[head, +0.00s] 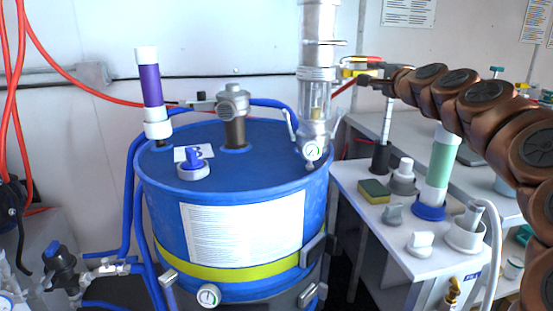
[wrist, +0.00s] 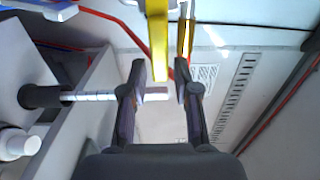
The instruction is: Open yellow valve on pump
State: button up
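The pump is a clear and metal column (head: 318,90) standing on the lid of a blue drum (head: 250,160). A yellow valve handle (head: 352,73) shows small at the right of the column in the head view. In the wrist view the yellow handle (wrist: 158,40) comes down from the top edge, and its end reaches between my fingertips. My gripper (wrist: 160,80) is open, with a visible gap on each side of the handle. A second yellow piece (wrist: 186,38) is just beside it, close to the right finger. In the head view my gripper (head: 372,75) is small and partly blended with the valve.
A slim pole with a black base (head: 380,158) rises from the white side table (head: 375,212) below my gripper. That table also holds a green cylinder (head: 441,165) and a sponge (head: 374,191). A purple tube (head: 151,88) and a grey fitting (head: 234,102) stand on the drum.

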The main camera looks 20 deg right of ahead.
jog(key=s, duration=0.5)
jog(key=s+a+f+n+g+y+p, duration=0.1)
jog(key=a+f+n+g+y+p, duration=0.2)
jog(key=a, duration=0.8)
jog(key=s+a+f+n+g+y+p, duration=0.1)
jog(key=a+n+g+y+p, duration=0.2)
jog(key=a+n, duration=0.5)
jog(key=s+a+f+n+g+p, duration=0.3)
jog(key=s+a+f+p, duration=0.3)
jog(key=s+a, duration=0.4)
jog(key=shift+s+a+f+g, duration=0.2)
jog(key=shift+a+f+g, duration=0.6)
jog(key=shift+a+f, duration=0.1)
